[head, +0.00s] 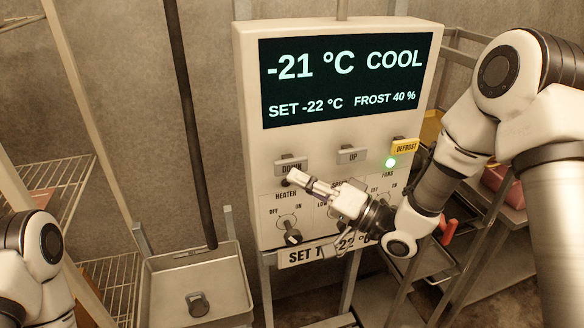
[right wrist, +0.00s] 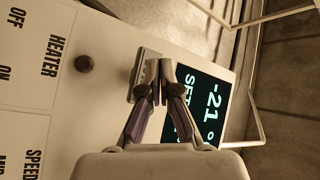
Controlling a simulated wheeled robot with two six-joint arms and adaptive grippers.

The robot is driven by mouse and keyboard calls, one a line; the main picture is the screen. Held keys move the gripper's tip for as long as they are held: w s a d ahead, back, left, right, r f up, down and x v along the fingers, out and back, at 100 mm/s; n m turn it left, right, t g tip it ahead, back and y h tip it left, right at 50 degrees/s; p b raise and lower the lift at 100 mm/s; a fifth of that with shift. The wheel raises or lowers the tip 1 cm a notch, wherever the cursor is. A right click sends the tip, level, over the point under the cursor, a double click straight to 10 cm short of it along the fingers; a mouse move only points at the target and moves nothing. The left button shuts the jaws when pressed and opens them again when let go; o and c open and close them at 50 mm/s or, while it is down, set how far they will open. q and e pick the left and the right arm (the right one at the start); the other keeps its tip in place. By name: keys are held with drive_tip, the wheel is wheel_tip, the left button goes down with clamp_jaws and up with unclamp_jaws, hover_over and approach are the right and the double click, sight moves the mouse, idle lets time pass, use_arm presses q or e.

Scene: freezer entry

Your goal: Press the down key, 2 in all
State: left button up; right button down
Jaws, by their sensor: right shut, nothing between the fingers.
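The grey down key (head: 291,163) is on the control panel (head: 252,130), below the screen (head: 345,80). The screen reads -21 °C, COOL, SET -22 °C and FROST 40 %. My right gripper (head: 292,176) is shut and empty, its fingertips just in front of the lower part of the down key and partly covering its label. In the right wrist view, the closed fingertips (right wrist: 158,75) overlap the edge of the grey key (right wrist: 142,68); I cannot tell whether they touch it. My left gripper is out of view.
The up key (head: 352,154) and yellow defrost key (head: 405,146) are to the right. A heater knob (head: 292,237) and a partly hidden set sign (head: 300,255) are lower. A metal bin (head: 195,262) stands left, with wire racks around.

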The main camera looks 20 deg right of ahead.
drive_tip(key=s, duration=0.5)
idle(0.5)
idle(0.3)
drive_tip(key=s+f+m+g+h+b, duration=0.1)
drive_tip(key=s+f+g+h+b, duration=0.25)
drive_tip(key=f, duration=1.45)
drive_tip(key=s+f+m+g+h+b, duration=0.15)
drive_tip(key=s+f+h+b, duration=0.25)
drive_tip(key=f, duration=1.4)
drive_tip(key=s+d+f+n+g+h, duration=0.2)
drive_tip(key=s+f, duration=0.4)
drive_tip(key=s, duration=0.3)
drive_tip(key=s+d+f+n+g+h, duration=0.2)
drive_tip(key=s+d+f+g+h, duration=0.3)
drive_tip(key=s+d+f+g, duration=0.2)
drive_tip(key=shift+s+d+g+b, duration=0.2)
drive_tip(key=shift+s+g+b, duration=0.1)
drive_tip(key=shift+s, duration=0.55)
